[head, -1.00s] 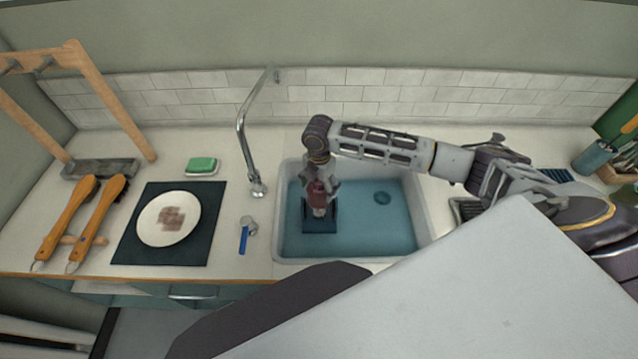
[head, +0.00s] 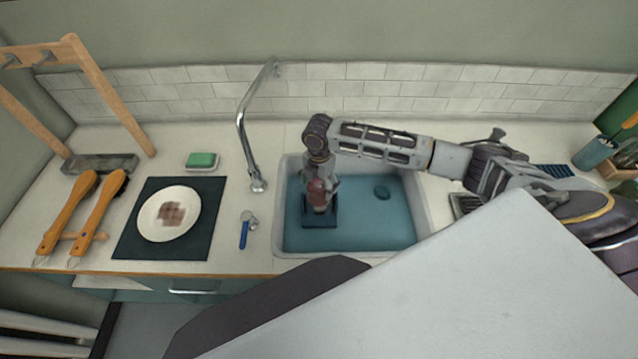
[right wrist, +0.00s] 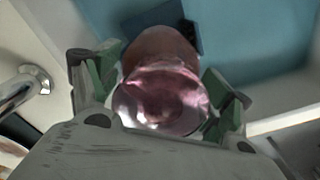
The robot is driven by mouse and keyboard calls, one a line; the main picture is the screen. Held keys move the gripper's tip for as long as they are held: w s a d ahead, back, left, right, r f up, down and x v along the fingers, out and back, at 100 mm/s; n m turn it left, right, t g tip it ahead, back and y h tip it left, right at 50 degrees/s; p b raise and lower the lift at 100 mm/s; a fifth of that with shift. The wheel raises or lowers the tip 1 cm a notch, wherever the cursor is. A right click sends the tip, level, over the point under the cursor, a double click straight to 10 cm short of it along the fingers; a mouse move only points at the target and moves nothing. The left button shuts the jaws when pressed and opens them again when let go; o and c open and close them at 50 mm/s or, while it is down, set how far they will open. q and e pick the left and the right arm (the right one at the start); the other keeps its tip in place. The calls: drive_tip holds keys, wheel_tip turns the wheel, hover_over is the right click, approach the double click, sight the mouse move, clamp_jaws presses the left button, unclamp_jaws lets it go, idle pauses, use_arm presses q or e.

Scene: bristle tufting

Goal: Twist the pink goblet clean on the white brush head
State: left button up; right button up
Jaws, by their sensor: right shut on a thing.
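The pink goblet (head: 317,193) is in the sink, held by my right gripper (head: 319,182), which reaches down over the sink's left part. In the right wrist view the translucent pink goblet (right wrist: 160,95) sits between the two green-padded fingers of my right gripper (right wrist: 160,100). A dark blue block (head: 320,222) lies below the goblet on the sink floor. The white brush head is not clearly visible; the goblet and gripper cover that spot. My left gripper is not in view.
The sink (head: 424,215) has a blue floor and a drain. A tall faucet (head: 242,125) stands at its left. A stained plate (head: 150,218) lies on a dark mat (head: 135,248). Wooden-handled brushes (head: 66,215), a green sponge (head: 202,159) and a blue-handled tool (head: 244,235) lie left.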

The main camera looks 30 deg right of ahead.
drive_tip(key=shift+f, duration=0.55)
idle(0.7)
idle(0.4)
drive_tip(key=shift+n+p, duration=0.55)
drive_tip(key=shift+n, duration=0.75)
drive_tip(key=shift+s+f+n, duration=0.15)
drive_tip(key=shift+f+n, duration=0.1)
drive_tip(key=shift+n, duration=0.55)
drive_tip(key=shift+c, duration=0.6)
